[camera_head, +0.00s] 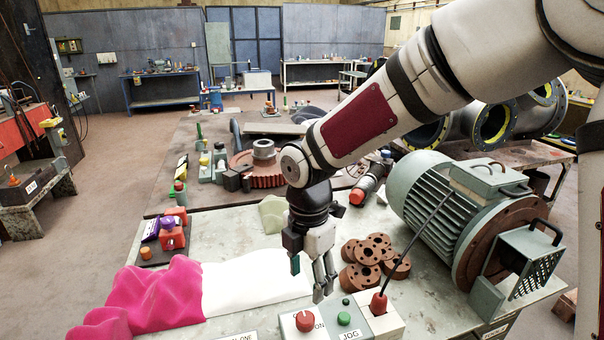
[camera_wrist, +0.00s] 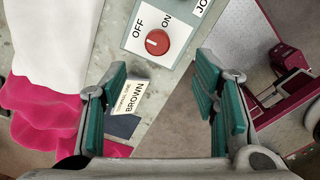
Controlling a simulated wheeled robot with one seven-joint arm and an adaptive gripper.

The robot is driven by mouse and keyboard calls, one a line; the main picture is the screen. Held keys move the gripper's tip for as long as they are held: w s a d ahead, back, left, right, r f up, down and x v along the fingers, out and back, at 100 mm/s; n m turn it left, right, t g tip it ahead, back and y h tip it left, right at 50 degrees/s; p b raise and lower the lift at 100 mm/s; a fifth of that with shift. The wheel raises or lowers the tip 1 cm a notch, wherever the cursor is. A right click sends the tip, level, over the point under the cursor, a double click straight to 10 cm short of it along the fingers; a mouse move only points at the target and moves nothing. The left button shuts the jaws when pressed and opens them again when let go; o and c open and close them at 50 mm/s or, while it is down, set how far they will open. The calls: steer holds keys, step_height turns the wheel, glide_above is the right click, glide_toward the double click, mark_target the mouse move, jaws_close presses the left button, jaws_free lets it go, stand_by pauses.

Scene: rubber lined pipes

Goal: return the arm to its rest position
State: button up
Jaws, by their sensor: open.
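My arm reaches in from the upper right in the head view, and my gripper (camera_head: 318,278) hangs pointing down over the front of the workbench (camera_head: 420,306). The gripper is above and just behind a control box (camera_head: 357,322) with a red knob, a green button and a red-based lever. In the wrist view my gripper (camera_wrist: 160,95) shows its two teal-padded fingers spread apart, with nothing between them. The red knob (camera_wrist: 157,42), marked OFF and ON, lies ahead of the fingers.
A large grey motor (camera_head: 445,205) stands right of the gripper. Several brown flanged rings (camera_head: 368,252) lie close by. White cloth (camera_head: 250,283) and pink cloth (camera_head: 155,295) lie to the left. Flanged pipes (camera_head: 495,125) stand behind the motor. Open floor (camera_head: 60,270) is at the left.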

steer(key=s+d+r+m+t+h, duration=0.2)
steer(key=s+d+r+m, duration=0.5)
steer(key=d+r+m, duration=0.4)
steer(key=s+d+r+m+t+y, duration=0.2)
steer(key=s+d+m, duration=0.4)
steer(key=s+m, duration=0.5)
steer(key=shift+d+r+m+t, duration=0.3)
steer(key=shift+r+m+t, duration=0.3)
steer(key=shift+r+m, duration=1.05)
steer(key=shift+f+m, duration=0.45)
